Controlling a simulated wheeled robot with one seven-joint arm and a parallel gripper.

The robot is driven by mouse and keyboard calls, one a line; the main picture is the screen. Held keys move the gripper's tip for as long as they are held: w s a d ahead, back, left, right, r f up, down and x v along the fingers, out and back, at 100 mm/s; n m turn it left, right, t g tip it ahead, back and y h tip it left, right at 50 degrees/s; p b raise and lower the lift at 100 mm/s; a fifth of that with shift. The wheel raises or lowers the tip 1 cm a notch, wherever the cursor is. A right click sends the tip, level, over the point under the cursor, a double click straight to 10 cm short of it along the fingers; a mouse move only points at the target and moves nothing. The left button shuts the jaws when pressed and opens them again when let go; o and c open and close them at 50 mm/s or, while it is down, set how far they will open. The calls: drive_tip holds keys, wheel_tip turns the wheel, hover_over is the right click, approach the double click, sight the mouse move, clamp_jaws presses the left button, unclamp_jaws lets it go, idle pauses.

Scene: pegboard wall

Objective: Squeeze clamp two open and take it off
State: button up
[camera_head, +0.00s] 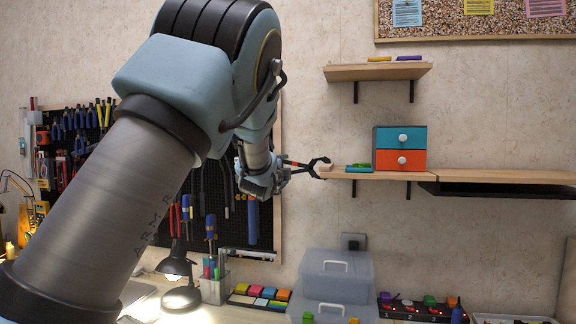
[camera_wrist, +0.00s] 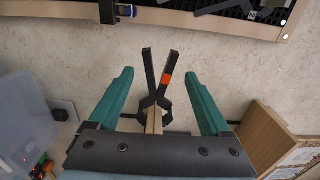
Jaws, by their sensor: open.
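A black spring clamp with an orange band (camera_wrist: 165,79) is in the middle of the wrist view, its two handles spread in a V. Its jaws sit around a narrow strip of wood (camera_wrist: 154,121). In the head view the clamp (camera_head: 308,167) is at the left end of the middle shelf (camera_head: 390,176), handles pointing left. My gripper (camera_wrist: 158,76) is open, with one teal finger on each side of the clamp and a visible gap to both handles. It also shows in the head view (camera_head: 284,172), small and partly blended with the clamp handles.
An upper shelf (camera_head: 378,72) hangs above. A tool pegboard (camera_head: 225,215) is to the left. Clear plastic boxes (camera_head: 336,277) stand on the bench below.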

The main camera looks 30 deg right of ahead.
drive_tip(key=shift+x, duration=2.85)
drive_tip(key=shift+c, duration=0.4)
clamp_jaws()
drive_tip(key=shift+w+a, duration=0.1)
drive_tip(key=w+a, duration=0.5)
drive_tip(key=shift+a, duration=0.15)
